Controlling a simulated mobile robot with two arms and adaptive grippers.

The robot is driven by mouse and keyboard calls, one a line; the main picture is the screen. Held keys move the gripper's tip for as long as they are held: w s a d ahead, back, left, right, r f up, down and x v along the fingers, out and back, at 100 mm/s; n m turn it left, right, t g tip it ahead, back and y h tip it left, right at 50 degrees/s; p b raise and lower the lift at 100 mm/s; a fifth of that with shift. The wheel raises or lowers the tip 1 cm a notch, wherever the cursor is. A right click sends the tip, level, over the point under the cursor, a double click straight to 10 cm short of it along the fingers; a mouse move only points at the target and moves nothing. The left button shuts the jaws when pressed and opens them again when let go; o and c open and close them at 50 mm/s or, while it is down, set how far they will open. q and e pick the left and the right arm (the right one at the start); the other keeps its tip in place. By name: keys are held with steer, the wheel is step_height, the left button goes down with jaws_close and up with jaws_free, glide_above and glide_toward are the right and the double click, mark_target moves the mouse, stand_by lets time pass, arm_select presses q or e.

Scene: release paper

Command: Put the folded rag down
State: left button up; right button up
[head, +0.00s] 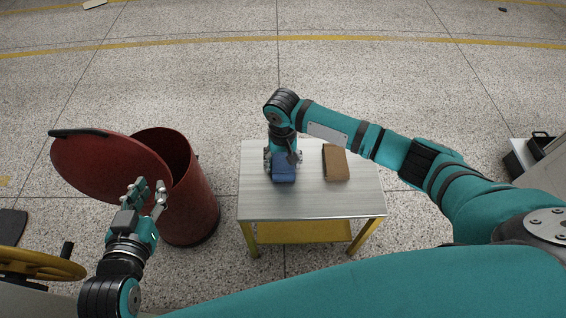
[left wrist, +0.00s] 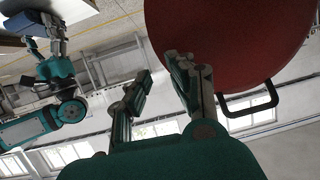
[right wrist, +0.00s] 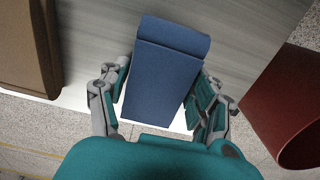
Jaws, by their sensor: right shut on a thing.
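The folded rag (head: 284,174) is blue and lies flat over the left part of the light grey table top (head: 312,204). My right gripper (head: 283,160) points down and is shut on it. In the right wrist view the fingers grip the blue rag (right wrist: 165,80) from both sides, with its folded end facing away. I cannot tell whether the rag touches the table top. My left gripper (head: 150,190) is open and empty, in front of the raised red lid of the bin. The lid (left wrist: 235,40) is also close to its fingers in the left wrist view.
A brown block-like object (head: 335,163) lies on the table right of the rag. The red bin (head: 196,205) stands open on the floor left of the table, its round lid (head: 105,168) tilted up. The front of the table top is clear. A yellow handwheel (head: 40,263) is at lower left.

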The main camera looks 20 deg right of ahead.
stand_by(0.3)
steer(key=shift+f, duration=0.1)
steer(key=o, duration=1.1)
steer(key=shift+o, duration=0.2)
